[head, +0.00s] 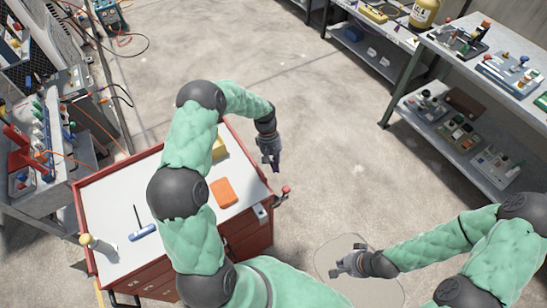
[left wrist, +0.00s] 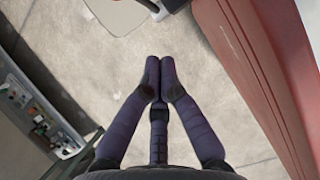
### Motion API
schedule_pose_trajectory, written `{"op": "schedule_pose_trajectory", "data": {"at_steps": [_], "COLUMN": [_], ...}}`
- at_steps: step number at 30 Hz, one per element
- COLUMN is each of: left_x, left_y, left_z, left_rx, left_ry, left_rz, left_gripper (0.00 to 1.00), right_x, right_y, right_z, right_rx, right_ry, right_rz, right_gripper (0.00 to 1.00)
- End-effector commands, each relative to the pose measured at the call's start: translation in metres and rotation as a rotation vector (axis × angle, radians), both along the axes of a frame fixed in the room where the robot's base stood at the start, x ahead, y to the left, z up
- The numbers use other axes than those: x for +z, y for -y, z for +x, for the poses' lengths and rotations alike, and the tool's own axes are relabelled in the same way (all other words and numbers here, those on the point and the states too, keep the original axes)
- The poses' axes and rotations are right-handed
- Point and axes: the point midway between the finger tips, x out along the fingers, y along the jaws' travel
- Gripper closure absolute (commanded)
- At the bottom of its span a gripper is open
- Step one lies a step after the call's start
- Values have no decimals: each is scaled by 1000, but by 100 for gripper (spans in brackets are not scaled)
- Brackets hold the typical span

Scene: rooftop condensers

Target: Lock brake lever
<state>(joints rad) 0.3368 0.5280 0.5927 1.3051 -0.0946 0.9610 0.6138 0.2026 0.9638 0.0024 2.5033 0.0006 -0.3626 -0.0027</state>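A lever with a red knob (head: 286,189) sticks out from the right side of the red tool cart (head: 255,235), near a small pale bracket (head: 261,212). It looks like the brake lever; its exact setting is hard to tell. My left gripper (head: 275,168) is above and slightly left of the red knob, beside the cart's right edge, apart from the lever. In the left wrist view its fingertips (left wrist: 160,64) meet with nothing between them. My right gripper (head: 340,265) is low over the floor, right of the cart; its fingers look apart and empty.
On the cart top lie an orange block (head: 224,192), a yellow object (head: 219,148) and a blue-handled tool (head: 143,232). A yellow knob (head: 86,239) stands at its left corner. Shelving (head: 470,140) stands at right, equipment with cables at left. Open floor (head: 330,140) lies between.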

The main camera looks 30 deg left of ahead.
Motion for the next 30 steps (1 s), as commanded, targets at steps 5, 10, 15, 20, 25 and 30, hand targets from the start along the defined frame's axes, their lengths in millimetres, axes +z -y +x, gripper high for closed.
{"op": "schedule_pose_trajectory", "data": {"at_steps": [5, 10, 15, 20, 25, 30], "left_x": [-18, -14, -12, -12, -12, -11], "left_y": [15, 30, 36, 37, 37, 38], "left_z": [-12, -25, -31, -32, -32, -32], "left_rx": [-2, -1, 0, 0, 0, 1], "left_ry": [-1, 0, 0, 0, 0, 6], "left_rz": [-1, 0, 0, 0, 0, 10], "left_gripper": [100, 100, 100, 100, 100, 100], "right_x": [-4, -4, -4, -4, -4, -4], "right_y": [0, 0, 0, 0, 0, 0], "right_z": [0, 0, 0, 0, 0, 0], "right_rx": [0, 0, 0, 0, 0, 0], "right_ry": [0, 0, 0, 0, 0, 0], "right_rz": [0, 0, 0, 0, 0, 0], "right_gripper": [100, 100, 100, 100, 100, 100]}}
